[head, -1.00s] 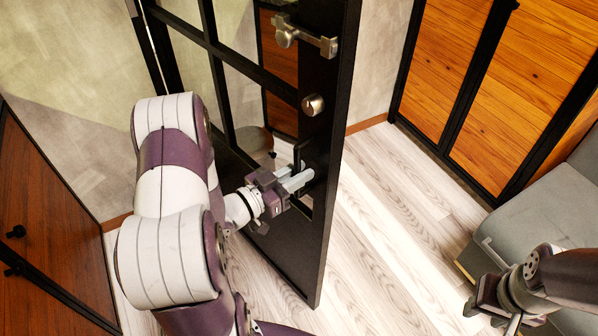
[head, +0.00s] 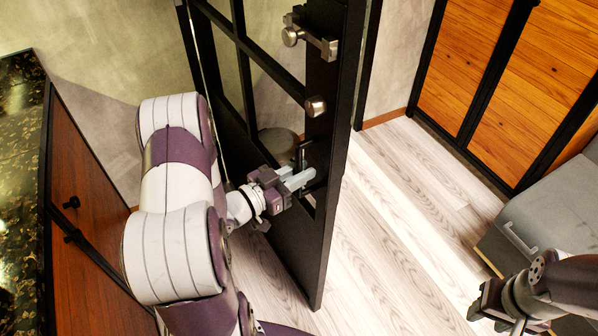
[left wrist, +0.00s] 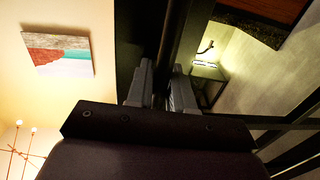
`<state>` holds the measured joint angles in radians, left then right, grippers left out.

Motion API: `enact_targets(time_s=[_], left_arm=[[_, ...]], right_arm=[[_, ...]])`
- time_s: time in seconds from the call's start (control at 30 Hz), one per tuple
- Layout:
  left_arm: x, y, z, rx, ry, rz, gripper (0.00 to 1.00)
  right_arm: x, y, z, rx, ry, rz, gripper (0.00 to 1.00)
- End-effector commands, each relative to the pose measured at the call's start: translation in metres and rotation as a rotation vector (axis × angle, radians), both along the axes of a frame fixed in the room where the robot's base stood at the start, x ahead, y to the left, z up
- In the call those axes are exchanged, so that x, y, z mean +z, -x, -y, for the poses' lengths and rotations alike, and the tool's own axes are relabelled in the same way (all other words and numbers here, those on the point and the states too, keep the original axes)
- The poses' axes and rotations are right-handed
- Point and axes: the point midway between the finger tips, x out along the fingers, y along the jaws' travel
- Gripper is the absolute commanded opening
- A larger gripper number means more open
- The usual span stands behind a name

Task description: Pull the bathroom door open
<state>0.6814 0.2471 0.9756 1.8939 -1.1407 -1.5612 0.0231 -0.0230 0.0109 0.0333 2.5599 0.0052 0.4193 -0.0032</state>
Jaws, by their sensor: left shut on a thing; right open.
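The bathroom door (head: 333,150) is black-framed with glass panes and stands ajar, its near edge towards me in the head view. It carries a lever lock (head: 310,36), a round knob (head: 315,106) and, lower down, a black pull handle (head: 302,152). My left gripper (head: 299,181) is shut on the pull handle. In the left wrist view its fingers (left wrist: 160,88) close around a dark vertical bar (left wrist: 171,45). My right gripper (head: 497,318) is open and empty at the lower right, apart from the door.
A wooden cabinet with a dark stone top (head: 22,120) stands at the left, close to my left arm. Wooden closet doors (head: 470,70) are at the upper right. The pale wood floor (head: 400,210) between is clear.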

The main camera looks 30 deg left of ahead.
Motion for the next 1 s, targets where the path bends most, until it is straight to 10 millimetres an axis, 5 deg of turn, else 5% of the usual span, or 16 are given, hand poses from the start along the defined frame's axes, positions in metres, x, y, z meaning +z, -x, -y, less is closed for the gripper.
enact_targets(time_s=[0.07,0.1,0.13,0.57,1.0], left_arm=[[-0.001,0.000,0.001,-0.001,0.000,-0.004,0.00],[-0.001,0.000,0.001,-0.001,0.000,-0.004,0.28],[-0.001,0.000,0.001,-0.001,0.000,-0.004,0.37],[-0.001,0.012,-0.007,0.004,0.000,-0.002,0.37],[-0.001,0.101,-0.051,0.006,0.000,-0.002,0.37]], right_arm=[[0.000,0.000,0.000,0.000,0.000,0.000,0.43],[0.000,0.000,0.000,0.000,0.000,0.000,0.43],[0.000,0.000,0.000,0.000,0.000,0.000,0.43],[-0.001,0.000,0.000,0.000,0.000,0.000,0.43],[-0.003,0.000,0.000,0.000,0.000,0.000,0.43]])
